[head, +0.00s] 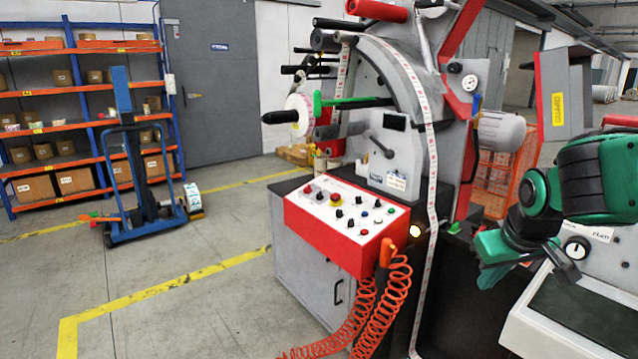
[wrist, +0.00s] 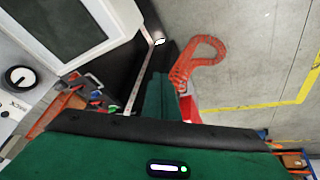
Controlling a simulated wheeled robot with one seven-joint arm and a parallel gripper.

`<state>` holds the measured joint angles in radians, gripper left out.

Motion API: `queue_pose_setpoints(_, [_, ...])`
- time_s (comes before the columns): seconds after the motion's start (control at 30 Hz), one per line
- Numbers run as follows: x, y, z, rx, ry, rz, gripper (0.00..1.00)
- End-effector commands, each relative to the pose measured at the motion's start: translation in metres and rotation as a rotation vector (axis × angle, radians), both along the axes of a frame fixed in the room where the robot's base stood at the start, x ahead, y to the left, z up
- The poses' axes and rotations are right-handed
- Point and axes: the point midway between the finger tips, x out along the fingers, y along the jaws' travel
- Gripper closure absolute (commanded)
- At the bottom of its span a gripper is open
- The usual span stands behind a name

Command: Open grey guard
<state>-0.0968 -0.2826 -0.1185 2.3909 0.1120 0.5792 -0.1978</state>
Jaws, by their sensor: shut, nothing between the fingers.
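A flat grey panel with a red edge and a yellow label (head: 565,95) stands upright at the upper right in the head view. A curved grey plate (head: 408,85) arches over the machine's middle. My gripper (head: 487,262) is at the right in the head view, below and left of the flat panel and apart from it. Its green fingers also show in the wrist view (wrist: 160,98), shut and empty. My arm hides part of the machine behind it.
A red control box (head: 345,215) with knobs and a coiled orange hose (head: 390,305) lies left of my gripper. A pale-framed dark screen (head: 585,312) is below right; it also shows in the wrist view (wrist: 55,25). Open floor (head: 190,315) lies left.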

Motion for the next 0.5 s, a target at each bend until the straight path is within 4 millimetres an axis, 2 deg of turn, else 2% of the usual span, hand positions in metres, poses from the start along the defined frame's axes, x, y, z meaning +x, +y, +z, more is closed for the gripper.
queue_pose_setpoints(0.03, [-0.011,0.006,-0.003,0.019,0.003,-0.011,1.0])
queue_pose_setpoints(0.3, [-0.063,0.041,-0.02,0.106,0.038,-0.068,1.0])
queue_pose_setpoints(0.33, [-0.067,0.041,-0.021,0.112,0.043,-0.081,1.0])
queue_pose_setpoints(0.5, [-0.093,0.004,-0.026,0.112,0.114,-0.196,1.0])
